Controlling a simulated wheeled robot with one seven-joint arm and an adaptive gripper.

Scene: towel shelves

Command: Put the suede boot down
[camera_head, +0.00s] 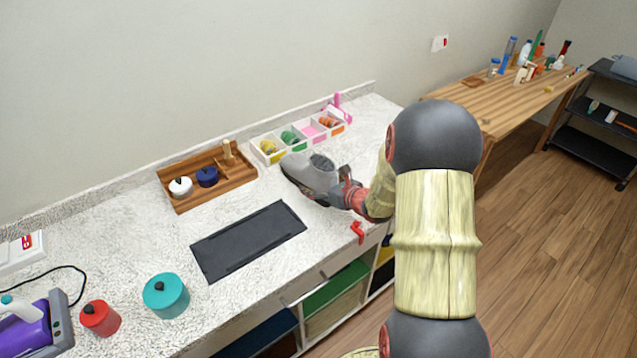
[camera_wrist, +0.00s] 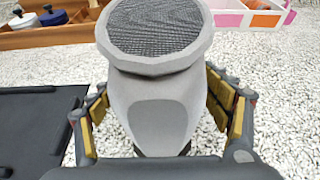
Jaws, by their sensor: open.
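The grey suede boot (camera_head: 311,172) is on the speckled counter, in front of the white compartment tray. In the wrist view the boot (camera_wrist: 152,105) fills the middle, with its dark ribbed opening toward the top. My gripper (camera_head: 340,190) is at the boot's right side in the head view. In the wrist view my gripper (camera_wrist: 155,110) has its yellow-padded fingers on either side of the boot, with a gap visible beside the boot. It is open. The underside of the boot is hidden.
A black mat (camera_head: 248,241) lies left of the boot. A wooden tray (camera_head: 180,207) with two lidded pots and a white tray (camera_head: 283,157) stand behind. A red item (camera_head: 357,232) lies near the front edge. Teal (camera_head: 166,296) and red (camera_head: 100,318) canisters stand front left.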

